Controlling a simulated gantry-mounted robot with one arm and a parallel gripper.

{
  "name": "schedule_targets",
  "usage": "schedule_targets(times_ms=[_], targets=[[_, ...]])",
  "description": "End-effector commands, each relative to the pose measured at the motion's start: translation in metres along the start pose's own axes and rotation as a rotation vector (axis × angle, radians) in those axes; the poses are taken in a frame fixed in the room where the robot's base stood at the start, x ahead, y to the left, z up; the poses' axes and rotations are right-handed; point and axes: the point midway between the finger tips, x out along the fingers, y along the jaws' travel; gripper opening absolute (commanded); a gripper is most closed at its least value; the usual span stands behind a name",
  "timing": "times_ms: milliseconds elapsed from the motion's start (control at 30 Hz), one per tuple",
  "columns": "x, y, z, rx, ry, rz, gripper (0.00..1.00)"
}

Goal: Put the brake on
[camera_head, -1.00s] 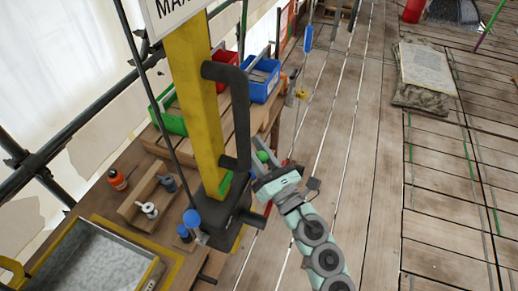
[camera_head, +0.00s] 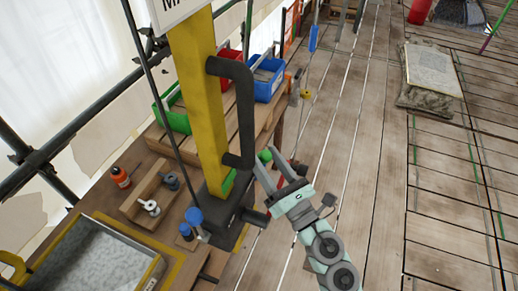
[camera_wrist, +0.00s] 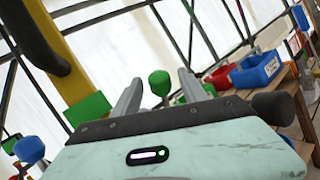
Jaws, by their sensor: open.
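A yellow post (camera_head: 208,120) with a black bent handle (camera_head: 245,110) rises from a dark base (camera_head: 228,222). Around the base are a blue ball knob (camera_head: 194,217), a green ball knob (camera_head: 265,155) and a black cylindrical grip (camera_head: 258,218). I cannot tell which control is the brake. My gripper (camera_head: 267,162) is open and empty, right of the post, with its fingers up by the green knob. In the wrist view the green knob (camera_wrist: 160,83) shows between the fingers, beyond them. The blue knob (camera_wrist: 30,149) is at left and the black grip (camera_wrist: 273,108) at right.
A wooden bench carries a blue bin (camera_head: 268,83), a green bin (camera_head: 172,115), an orange bottle (camera_head: 120,177) and a grey tray (camera_head: 85,262).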

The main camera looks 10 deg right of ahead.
Motion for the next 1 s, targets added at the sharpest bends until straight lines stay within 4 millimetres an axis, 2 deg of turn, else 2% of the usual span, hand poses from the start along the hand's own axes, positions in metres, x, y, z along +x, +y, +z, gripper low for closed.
schedule_targets(times_ms=[33, 200, 400, 767, 867, 967, 1000], targets=[[-0.013, -0.001, -0.002, -0.001, 0.000, -0.004, 0.50], [-0.042, -0.002, -0.001, 0.000, -0.002, -0.006, 0.50], [-0.061, -0.001, -0.001, 0.000, 0.000, -0.002, 0.50], [-0.066, 0.000, 0.000, 0.000, 0.000, -0.001, 0.50], [-0.064, -0.002, 0.004, 0.003, -0.007, -0.005, 0.43], [-0.052, -0.018, 0.028, 0.023, -0.053, -0.041, 0.35], [-0.045, -0.031, 0.045, 0.040, -0.089, -0.070, 0.32]])
